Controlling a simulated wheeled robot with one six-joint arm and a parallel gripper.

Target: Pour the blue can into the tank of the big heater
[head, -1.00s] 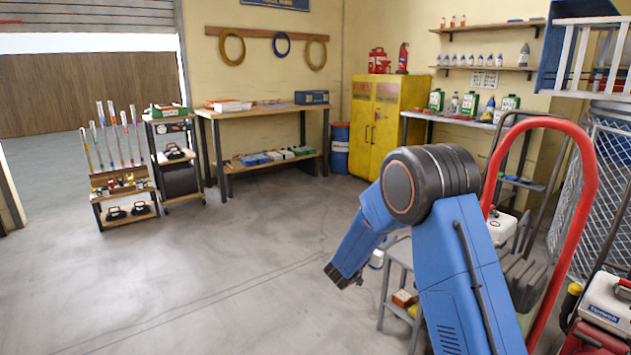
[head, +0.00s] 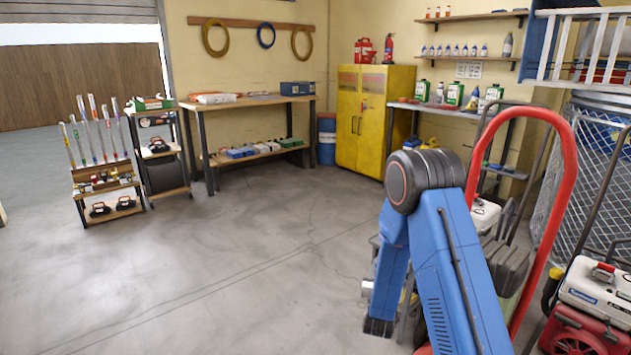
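No can that I can pick out as the blue can shows, and I cannot tell which thing, if any, is the big heater. A white machine on a red base (head: 598,291) stands at the right edge, partly cut off. Another white unit (head: 484,212) is partly hidden behind the red hoop handle and my arm. My arm is bent in the middle foreground, its lower part hanging down to a dark end (head: 378,326), where my gripper's fingers cannot be made out. Whether it holds anything does not show.
A red hoop handle (head: 568,190) rises close right of my arm. A wire cage (head: 585,180) stands behind it. A yellow cabinet (head: 372,120), a blue drum (head: 326,150), a workbench (head: 250,101) and a tube rack (head: 105,185) line the back. The floor at left and centre is clear.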

